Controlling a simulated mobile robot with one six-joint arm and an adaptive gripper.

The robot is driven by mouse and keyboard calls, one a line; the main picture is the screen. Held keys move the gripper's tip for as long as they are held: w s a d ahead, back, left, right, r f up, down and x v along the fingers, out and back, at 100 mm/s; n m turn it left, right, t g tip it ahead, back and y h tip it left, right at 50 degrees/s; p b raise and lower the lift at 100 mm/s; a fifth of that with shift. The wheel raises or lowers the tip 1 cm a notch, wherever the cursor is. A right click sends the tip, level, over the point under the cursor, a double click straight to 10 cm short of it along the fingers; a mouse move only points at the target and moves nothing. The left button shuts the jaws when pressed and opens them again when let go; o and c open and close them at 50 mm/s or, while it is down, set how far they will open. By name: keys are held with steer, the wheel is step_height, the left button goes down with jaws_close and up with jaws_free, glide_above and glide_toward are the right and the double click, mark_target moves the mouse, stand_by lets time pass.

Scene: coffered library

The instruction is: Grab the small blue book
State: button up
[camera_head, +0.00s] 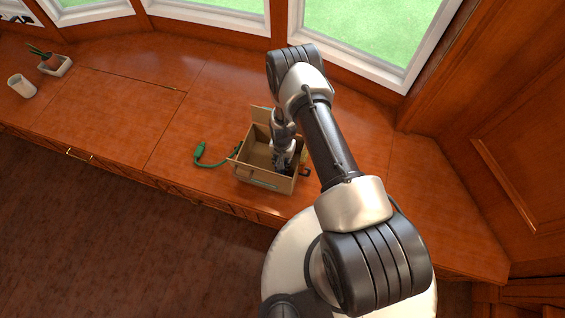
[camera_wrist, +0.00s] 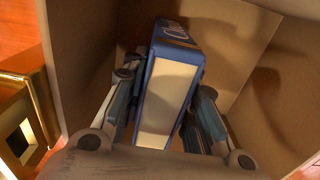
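The small blue book (camera_wrist: 168,95) stands on edge inside an open cardboard box, its pale page edges facing the wrist camera and white lettering on its far blue cover. My gripper (camera_wrist: 168,92) reaches down into the box, with one finger on each side of the book. The fingers lie close along its sides; I cannot tell whether both press on it. In the head view my gripper (camera_head: 283,162) is inside the right part of the cardboard box (camera_head: 243,176), and my arm hides the book there.
The box stands on a wooden window counter (camera_head: 205,105), flaps open. A green cable-like item (camera_head: 213,163) lies left of it. A yellowish object (camera_head: 304,157) is close on its right. A white cup (camera_head: 21,86) and potted plant (camera_head: 54,64) stand far left. The counter between is clear.

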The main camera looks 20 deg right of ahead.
jaws_close()
